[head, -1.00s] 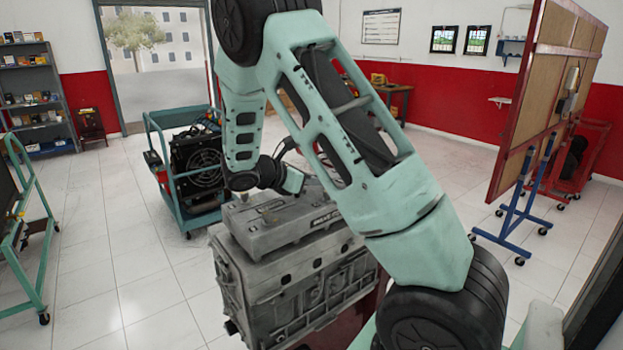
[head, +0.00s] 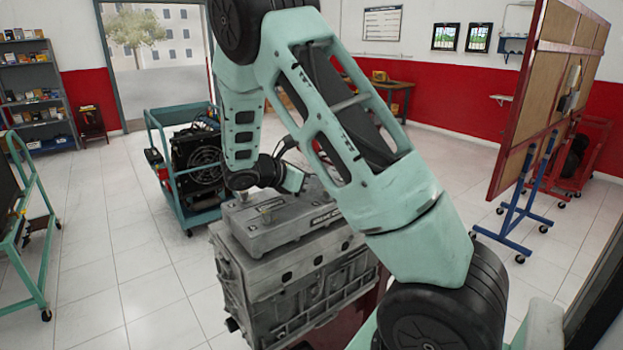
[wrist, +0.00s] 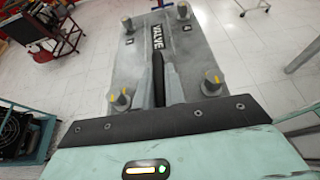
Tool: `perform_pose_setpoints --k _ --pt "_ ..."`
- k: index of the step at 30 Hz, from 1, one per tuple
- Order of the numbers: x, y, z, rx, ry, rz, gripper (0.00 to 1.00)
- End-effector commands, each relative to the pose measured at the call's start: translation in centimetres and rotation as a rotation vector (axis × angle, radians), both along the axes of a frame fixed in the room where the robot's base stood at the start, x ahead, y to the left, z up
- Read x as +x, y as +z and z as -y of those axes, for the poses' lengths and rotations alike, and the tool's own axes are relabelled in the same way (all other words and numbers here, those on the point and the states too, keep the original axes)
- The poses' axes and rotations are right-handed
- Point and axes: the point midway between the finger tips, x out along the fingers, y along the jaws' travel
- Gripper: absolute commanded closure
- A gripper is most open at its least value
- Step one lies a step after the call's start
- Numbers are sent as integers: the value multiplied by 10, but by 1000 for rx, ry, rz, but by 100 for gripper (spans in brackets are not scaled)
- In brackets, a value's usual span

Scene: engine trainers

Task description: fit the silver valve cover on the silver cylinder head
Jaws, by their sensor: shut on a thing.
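The silver valve cover (head: 262,236) is a grey, roughly rectangular casting on top of the engine in the head view. The wrist view shows its top face (wrist: 190,62) with the word VALVE and yellow-marked bolts near the corners. My gripper (wrist: 159,72) is shut on the raised middle rib of the cover. The silver cylinder head (head: 262,281) is the grey upper part of the engine, directly under the cover. The cover looks level and roughly lined up with it. Whether they touch all round cannot be told, as my arm hides the right side.
A teal cart (head: 184,212) with a black fan unit stands behind and left of the engine. Another green cart (head: 40,255) is at the far left. A red-framed board (head: 545,110) on a blue stand is at the right. Tiled floor is clear between them.

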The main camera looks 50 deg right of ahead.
Motion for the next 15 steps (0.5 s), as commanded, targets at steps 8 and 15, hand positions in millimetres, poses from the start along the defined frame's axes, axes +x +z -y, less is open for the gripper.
perform_pose_setpoints --k 8,15 --pt "0 -6 0 -3 0 1 100" --pt "0 -12 1 -3 -1 1 100"
